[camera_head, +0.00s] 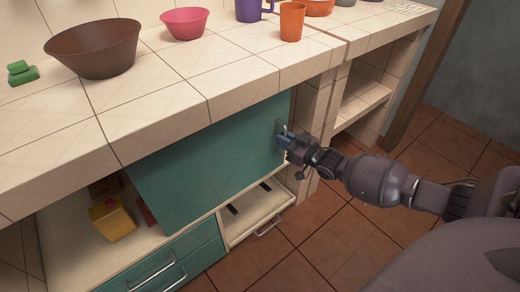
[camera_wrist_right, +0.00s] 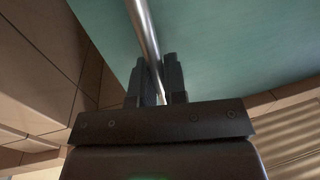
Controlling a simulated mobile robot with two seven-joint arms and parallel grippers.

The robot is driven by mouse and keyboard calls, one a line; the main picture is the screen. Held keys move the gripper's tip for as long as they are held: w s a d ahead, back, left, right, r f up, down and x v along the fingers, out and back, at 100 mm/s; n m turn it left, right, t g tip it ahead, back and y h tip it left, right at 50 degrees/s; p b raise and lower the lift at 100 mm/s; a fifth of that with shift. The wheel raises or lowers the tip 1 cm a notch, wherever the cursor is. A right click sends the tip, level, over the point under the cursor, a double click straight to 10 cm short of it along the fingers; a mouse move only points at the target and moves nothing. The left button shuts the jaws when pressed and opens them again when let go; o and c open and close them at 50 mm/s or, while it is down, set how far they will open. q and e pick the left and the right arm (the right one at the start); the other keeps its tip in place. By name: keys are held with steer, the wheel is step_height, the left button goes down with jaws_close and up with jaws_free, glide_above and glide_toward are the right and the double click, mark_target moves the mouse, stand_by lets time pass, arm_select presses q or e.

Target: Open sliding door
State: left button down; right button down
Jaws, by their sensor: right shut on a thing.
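The teal sliding door (camera_head: 215,165) hangs under the tiled counter and covers the middle and right of the cabinet opening. The left part of the opening is uncovered. My right gripper (camera_head: 284,138) is at the door's right edge. In the right wrist view, its two fingers (camera_wrist_right: 160,85) stand on either side of the metal bar handle (camera_wrist_right: 145,35) and are shut on it, with the teal door (camera_wrist_right: 230,45) behind. In the head view the handle is mostly hidden by the gripper. My left gripper is not in view.
The uncovered left part holds a yellow box (camera_head: 111,220). Teal drawers (camera_head: 175,265) and a partly open white drawer (camera_head: 262,212) sit below the door. Bowls (camera_head: 95,48) and cups (camera_head: 292,22) stand on the counter (camera_head: 190,65). The tiled floor (camera_head: 300,250) at right is clear.

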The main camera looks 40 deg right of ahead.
arm_select(q)
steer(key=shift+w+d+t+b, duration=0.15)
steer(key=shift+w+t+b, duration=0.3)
steer(key=shift+b, duration=0.65)
arm_select(e)
steer(key=d, duration=1)
steer(key=shift+w+d, duration=0.15)
steer(key=shift+d, duration=0.1)
steer(key=shift+f, duration=0.1)
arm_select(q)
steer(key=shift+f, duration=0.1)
arm_select(e)
steer(key=c, duration=1.2)
jaws_free()
arm_select(q)
steer(key=p, duration=0.1)
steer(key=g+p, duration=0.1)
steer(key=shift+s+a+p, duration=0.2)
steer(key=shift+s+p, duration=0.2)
arm_select(e)
steer(key=v, duration=1.1)
